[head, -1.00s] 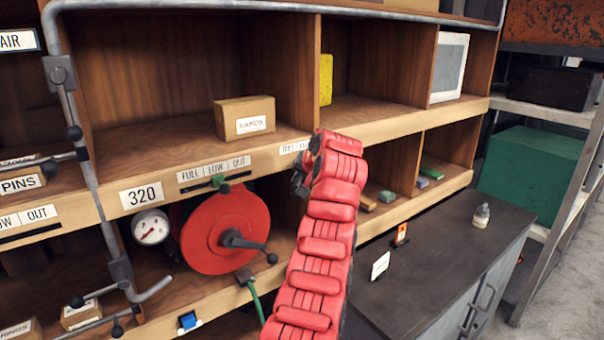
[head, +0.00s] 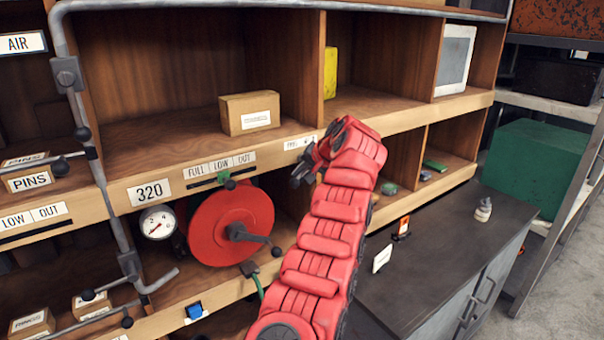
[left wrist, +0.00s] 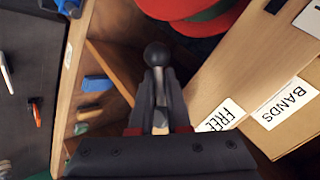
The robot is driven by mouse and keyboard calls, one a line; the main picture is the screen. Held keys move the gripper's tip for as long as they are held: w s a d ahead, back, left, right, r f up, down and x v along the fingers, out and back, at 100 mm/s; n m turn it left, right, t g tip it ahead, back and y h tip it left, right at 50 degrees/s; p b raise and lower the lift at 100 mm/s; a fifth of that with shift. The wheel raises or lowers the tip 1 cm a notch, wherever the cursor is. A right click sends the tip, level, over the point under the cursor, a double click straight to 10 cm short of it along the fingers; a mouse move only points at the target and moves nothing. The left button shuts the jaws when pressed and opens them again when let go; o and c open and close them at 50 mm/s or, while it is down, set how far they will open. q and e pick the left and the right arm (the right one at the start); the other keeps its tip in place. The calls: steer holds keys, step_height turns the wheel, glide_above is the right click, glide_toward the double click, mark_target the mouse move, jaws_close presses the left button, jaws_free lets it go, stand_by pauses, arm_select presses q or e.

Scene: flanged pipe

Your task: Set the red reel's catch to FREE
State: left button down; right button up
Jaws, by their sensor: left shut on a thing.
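The red reel (head: 218,222) with its dark crank (head: 246,236) sits in the lower shelf bay in the head view. Its red rim also shows at the top of the left wrist view (left wrist: 190,8). My left gripper (head: 298,176) is at the shelf edge right of the reel, below a small label (head: 300,142). In the left wrist view my left gripper (left wrist: 158,85) is shut on the catch, whose dark round knob (left wrist: 157,53) shows beyond the fingertips. A FREE label (left wrist: 220,117) is beside the fingers. The catch's lower part is hidden. My right gripper is not in view.
A carton (head: 238,106) stands on the shelf above. A gauge (head: 158,223) and grey pipe (head: 95,170) are left of the reel. A slider (head: 227,182) is on the edge above the reel. A dark cabinet top (head: 440,245) at right is mostly clear.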

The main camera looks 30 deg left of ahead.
arm_select(q)
steer(key=shift+r, duration=0.1)
steer(key=c, duration=0.9)
jaws_free()
steer(key=v, duration=1.7)
steer(key=shift+d+r, duration=0.1)
steer(key=shift+r, duration=0.05)
